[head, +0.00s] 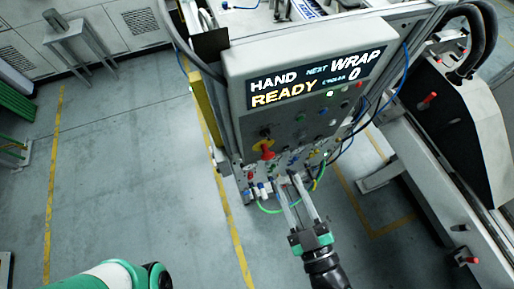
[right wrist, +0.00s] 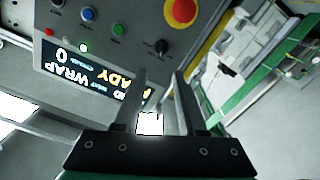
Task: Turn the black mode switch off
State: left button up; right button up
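The black mode switch (head: 266,132) is a small knob on the front of the grey control panel, between the display and the red stop button. In the right wrist view the black switch (right wrist: 161,47) shows just beyond my fingertips; its exact setting is too small to tell. The display (head: 318,78) reads HAND, READY, NEXT WRAP and 0. My right gripper (head: 286,180) is open and empty, below the switch in the head view and apart from it. The right wrist view shows a gap between its two fingers (right wrist: 159,76). My left gripper is out of view.
A red stop button on a yellow plate (head: 266,150) sits close to the switch. Small coloured buttons (right wrist: 88,13) are beside it. Cables and fittings (head: 265,190) crowd the area under the panel. Open floor (head: 140,180) lies to the left.

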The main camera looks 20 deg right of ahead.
aim_at(267, 138)
jog(key=w+p, duration=0.4)
jog(key=w, duration=0.7)
jog(key=shift+r, duration=0.15)
jog(key=shift+w, duration=0.4)
grip_shut()
